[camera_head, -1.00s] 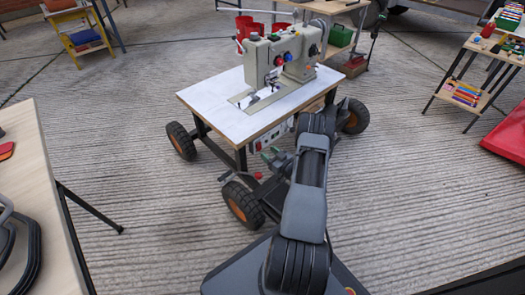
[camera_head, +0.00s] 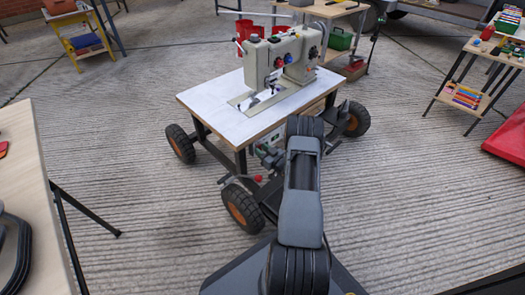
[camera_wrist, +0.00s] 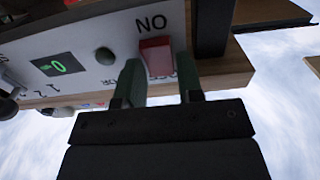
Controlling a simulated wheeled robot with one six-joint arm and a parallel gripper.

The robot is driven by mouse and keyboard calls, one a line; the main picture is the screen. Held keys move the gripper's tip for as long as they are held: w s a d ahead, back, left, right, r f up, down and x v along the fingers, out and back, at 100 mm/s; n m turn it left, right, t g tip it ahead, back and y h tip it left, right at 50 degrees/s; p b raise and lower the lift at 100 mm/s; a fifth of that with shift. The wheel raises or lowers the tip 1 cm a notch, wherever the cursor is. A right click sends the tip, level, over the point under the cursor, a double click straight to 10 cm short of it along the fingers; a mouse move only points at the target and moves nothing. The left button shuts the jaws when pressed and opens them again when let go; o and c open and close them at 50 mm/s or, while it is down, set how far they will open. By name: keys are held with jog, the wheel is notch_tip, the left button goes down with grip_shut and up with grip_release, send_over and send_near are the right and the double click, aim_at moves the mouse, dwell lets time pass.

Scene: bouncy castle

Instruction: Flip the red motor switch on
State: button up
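The red motor switch (camera_wrist: 156,56) sits on a white control panel (camera_wrist: 110,35) in the wrist view, beside the letters "NO", which look like an upside-down "ON". My gripper (camera_wrist: 160,76) is open, its two green fingers apart with the switch between and just beyond their tips. Contact cannot be told. In the head view my gripper (camera_head: 269,156) is at the panel under the front edge of the sewing machine table (camera_head: 215,107). The switch is hidden there.
A sewing machine (camera_head: 280,58) stands on the table. The panel also has a dark round button (camera_wrist: 105,56) and a green display (camera_wrist: 58,65). A wooden table (camera_head: 30,190) is at left, a shelf rack (camera_head: 470,95) at right. Open ground lies around.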

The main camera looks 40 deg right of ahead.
jog(key=c, duration=0.5)
jog(key=shift+s+f+t+b, duration=0.15)
jog(key=shift+t+b, duration=0.25)
jog(key=shift+t, duration=0.45)
jog(key=shift+w+f+t+b, duration=0.1)
jog(key=shift+f+t+b, duration=0.25)
jog(key=shift+t, duration=0.5)
jog(key=shift+r, duration=0.1)
jog(key=o, duration=0.9)
jog(key=p+v, duration=0.2)
jog(key=v, duration=0.5)
jog(key=shift+s, duration=0.25)
jog(key=shift+d, duration=0.1)
